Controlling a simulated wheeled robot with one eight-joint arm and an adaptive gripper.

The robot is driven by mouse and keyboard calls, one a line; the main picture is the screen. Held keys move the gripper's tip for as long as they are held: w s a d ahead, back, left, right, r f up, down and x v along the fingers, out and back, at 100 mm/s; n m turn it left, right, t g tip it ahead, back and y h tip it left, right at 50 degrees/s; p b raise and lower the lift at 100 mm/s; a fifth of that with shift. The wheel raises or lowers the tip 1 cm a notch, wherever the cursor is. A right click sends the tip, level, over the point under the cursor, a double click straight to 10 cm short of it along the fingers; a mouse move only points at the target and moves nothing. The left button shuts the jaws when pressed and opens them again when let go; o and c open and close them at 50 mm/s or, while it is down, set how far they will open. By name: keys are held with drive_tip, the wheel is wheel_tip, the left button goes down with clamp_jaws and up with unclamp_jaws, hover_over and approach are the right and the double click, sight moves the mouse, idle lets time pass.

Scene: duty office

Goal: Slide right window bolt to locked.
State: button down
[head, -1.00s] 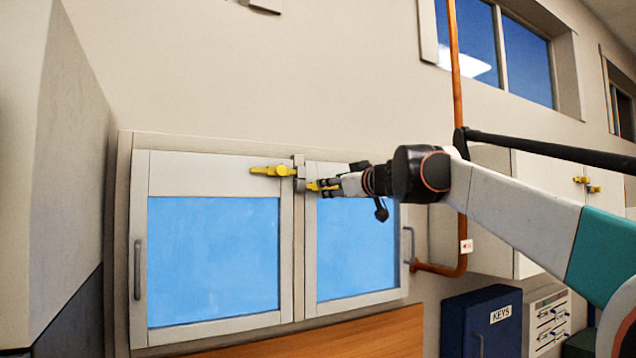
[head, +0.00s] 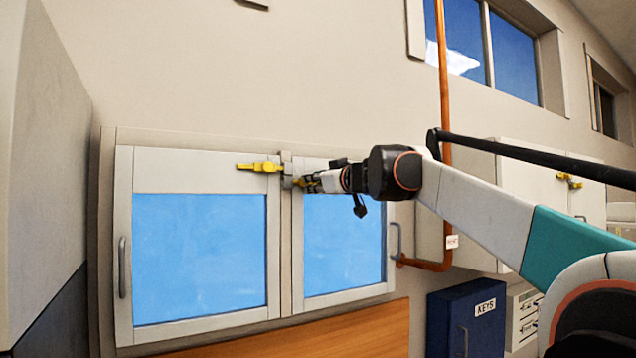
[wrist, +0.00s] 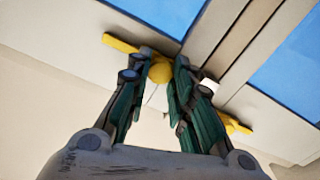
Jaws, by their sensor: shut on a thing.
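The right window bolt (head: 303,184) is yellow and sits at the top left corner of the right window (head: 343,240), close to the grey keeper (head: 287,170) at the centre post. My gripper (head: 312,182) covers much of it in the head view. In the wrist view my gripper (wrist: 161,68) has its green-padded fingers on either side of the bolt's round yellow knob (wrist: 160,73), shut on it. The bolt's yellow bar runs out to the upper left there. The head view does not clearly show whether the bolt's end is inside the keeper.
The left window bolt (head: 258,167), also yellow, lies on the left window's top rail; it also shows past my finger in the wrist view (wrist: 238,126). An orange pipe (head: 443,110) and a blue key cabinet (head: 462,325) stand right of the windows.

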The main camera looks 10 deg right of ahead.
drive_tip(key=shift+a, duration=0.3)
drive_tip(key=c, duration=1.6)
unclamp_jaws()
drive_tip(key=shift+o, duration=1)
drive_tip(key=shift+s+a, duration=0.1)
drive_tip(key=shift+a, duration=0.05)
drive_tip(key=v, duration=1.2)
drive_tip(key=shift+s+r, duration=0.1)
